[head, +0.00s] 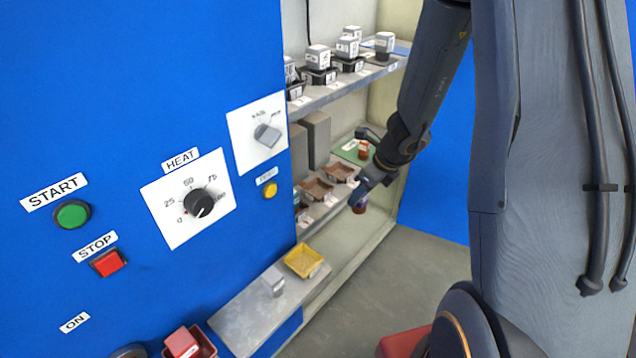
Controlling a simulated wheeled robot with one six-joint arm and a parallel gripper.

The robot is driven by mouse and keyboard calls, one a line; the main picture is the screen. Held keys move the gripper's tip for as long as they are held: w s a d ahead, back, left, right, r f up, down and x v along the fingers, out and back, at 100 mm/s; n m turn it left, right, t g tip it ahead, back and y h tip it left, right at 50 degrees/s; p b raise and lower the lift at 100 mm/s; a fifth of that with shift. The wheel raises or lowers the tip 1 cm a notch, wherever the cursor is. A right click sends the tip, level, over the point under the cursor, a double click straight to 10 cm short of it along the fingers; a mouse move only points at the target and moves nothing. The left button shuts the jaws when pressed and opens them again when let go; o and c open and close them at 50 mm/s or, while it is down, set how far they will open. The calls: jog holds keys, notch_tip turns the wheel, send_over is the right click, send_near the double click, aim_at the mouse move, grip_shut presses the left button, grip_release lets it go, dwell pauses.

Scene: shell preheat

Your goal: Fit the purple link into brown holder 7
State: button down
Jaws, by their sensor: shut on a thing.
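My gripper (360,196) is at the right of the lower shelf, beyond its front edge, at the end of my dark arm. It is shut on the purple link (361,208), a small dark piece that shows just below the jaws, partly hidden by them. Brown holders stand in a row on the lower shelf: one (340,172) farther back, one (317,188) nearer, and another (302,212) partly hidden by the blue panel. Their labels are too small to read, so I cannot tell which is holder 7. The link is apart from the holders.
An orange-brown piece (363,150) stands on a green mat (350,155) at the shelf's far end. The upper shelf (340,88) carries black holders with grey blocks. A yellow tray (304,261) and a grey block (273,281) sit on a low ledge.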

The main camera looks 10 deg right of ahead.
jog(key=shift+w+a+f+p, duration=0.65)
jog(key=shift+w+a, duration=0.8)
jog(key=shift+w, duration=0.55)
jog(key=shift+w+a+f+p, duration=0.5)
jog(key=shift+w+a+p, duration=0.2)
jog(key=shift+w+a, duration=1.05)
jog(key=shift+w+a+f+p, duration=0.65)
jog(key=shift+w+a, duration=0.55)
jog(key=shift+w, duration=1.05)
jog(key=shift+f, duration=0.1)
jog(key=c, duration=1.4)
grip_release()
jog(key=shift+o, duration=0.2)
